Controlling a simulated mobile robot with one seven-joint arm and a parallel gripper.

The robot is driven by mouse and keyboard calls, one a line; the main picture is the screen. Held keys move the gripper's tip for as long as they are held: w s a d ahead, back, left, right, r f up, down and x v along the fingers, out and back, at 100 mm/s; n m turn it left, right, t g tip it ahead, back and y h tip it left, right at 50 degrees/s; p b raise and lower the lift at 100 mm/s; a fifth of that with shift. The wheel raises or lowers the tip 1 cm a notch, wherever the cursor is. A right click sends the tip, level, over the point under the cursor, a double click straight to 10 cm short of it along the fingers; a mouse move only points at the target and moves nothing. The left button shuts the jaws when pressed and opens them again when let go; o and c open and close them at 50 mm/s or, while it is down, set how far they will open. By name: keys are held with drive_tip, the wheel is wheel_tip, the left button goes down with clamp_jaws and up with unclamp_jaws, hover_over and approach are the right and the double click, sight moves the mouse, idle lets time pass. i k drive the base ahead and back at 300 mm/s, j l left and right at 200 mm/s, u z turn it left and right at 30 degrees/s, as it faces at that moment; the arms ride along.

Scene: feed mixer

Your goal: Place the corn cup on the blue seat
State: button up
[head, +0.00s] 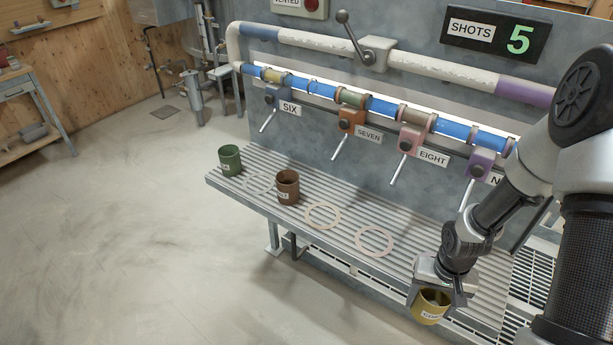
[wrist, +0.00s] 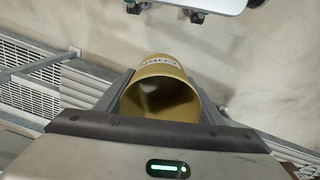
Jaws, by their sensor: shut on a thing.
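My gripper (head: 440,289) is shut on the yellow corn cup (head: 431,306) and holds it off the front right end of the ribbed bench. In the wrist view the cup (wrist: 160,92) sits between both fingers, with its open mouth facing the camera and its printed label partly visible. Its inside shows no clear contents. Pale ring seats are marked on the bench: a greyish one (head: 259,185) between the green and brown cups, a beige one (head: 322,205) and a pinkish one (head: 374,230). I cannot tell for sure which is the blue seat.
A green cup (head: 230,161) and a brown cup (head: 287,187) stand on the ribbed bench (head: 345,197). The floor at left is clear.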

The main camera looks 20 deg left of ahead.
sight(259, 183)
drive_tip(key=j+z, duration=0.4)
drive_tip(key=j, duration=2.55)
drive_tip(key=i+j, duration=0.6)
drive_tip(key=j+z, duration=0.1)
drive_tip(key=j, duration=0.25)
drive_tip(key=i, duration=0.05)
